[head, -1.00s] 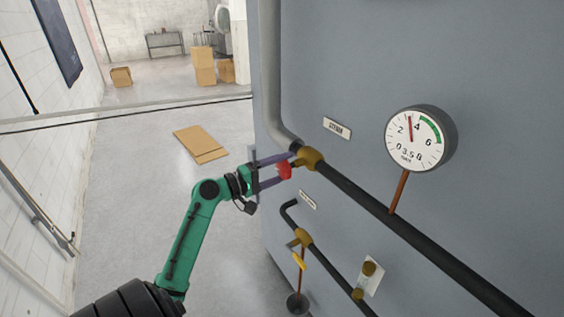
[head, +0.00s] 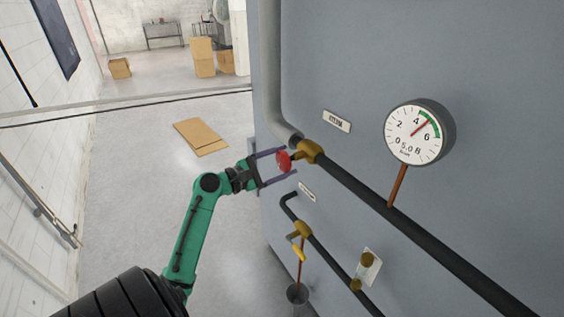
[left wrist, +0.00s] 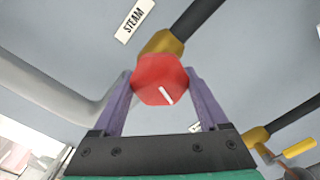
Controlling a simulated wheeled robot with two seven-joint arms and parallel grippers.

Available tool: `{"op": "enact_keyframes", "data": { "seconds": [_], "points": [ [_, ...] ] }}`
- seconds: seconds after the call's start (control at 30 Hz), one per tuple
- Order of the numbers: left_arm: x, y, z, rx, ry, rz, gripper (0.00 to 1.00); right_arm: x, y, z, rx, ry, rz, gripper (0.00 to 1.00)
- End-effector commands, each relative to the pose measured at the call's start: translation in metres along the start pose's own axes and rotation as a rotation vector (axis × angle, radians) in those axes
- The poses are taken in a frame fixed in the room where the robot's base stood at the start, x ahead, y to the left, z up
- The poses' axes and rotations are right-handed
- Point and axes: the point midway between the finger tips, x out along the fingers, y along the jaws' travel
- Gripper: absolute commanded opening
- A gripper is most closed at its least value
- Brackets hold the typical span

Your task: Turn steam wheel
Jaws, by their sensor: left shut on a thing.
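The red steam wheel (head: 284,161) sits on a brass valve (head: 309,151) on the upper dark pipe, below a small label plate. In the left wrist view the red wheel (left wrist: 160,80) carries a white mark pointing down and to the right, and the label reads STEAM (left wrist: 134,20). My left gripper (head: 283,163) has its purple fingers on either side of the wheel and is shut on it. My right gripper is not in view.
A lower pipe with a brass valve and yellow lever (head: 299,253) runs below, with a bucket (head: 297,293) under it. Flat cardboard (head: 201,137) lies on the floor behind my arm.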

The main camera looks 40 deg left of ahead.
Motion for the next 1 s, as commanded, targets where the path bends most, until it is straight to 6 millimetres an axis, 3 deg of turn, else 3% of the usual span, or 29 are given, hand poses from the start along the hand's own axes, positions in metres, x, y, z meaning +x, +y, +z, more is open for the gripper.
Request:
{"op": "enact_keyframes", "data": {
  "seconds": [0.3, 0.8, 0.83, 0.87, 1.0],
  "points": [
    [0.0, -0.0035, -0.0016, -0.12, 0.003, -0.008, 0.21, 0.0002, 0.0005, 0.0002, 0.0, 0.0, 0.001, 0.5],
    [-0.0001, -0.0032, -0.0015, -0.137, 0.003, -0.007, 0.21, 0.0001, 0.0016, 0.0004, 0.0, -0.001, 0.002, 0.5],
    [-0.0001, -0.0031, -0.0015, -0.137, 0.003, -0.007, 0.88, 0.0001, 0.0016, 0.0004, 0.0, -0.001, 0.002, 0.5],
    [-0.0001, -0.003, -0.0014, -0.137, 0.003, -0.006, 0.99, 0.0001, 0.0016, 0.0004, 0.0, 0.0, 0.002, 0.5],
    [-0.0001, -0.002, -0.0009, -0.136, 0.002, -0.004, 1.0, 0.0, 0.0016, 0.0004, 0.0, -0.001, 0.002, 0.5]
  ]
}}
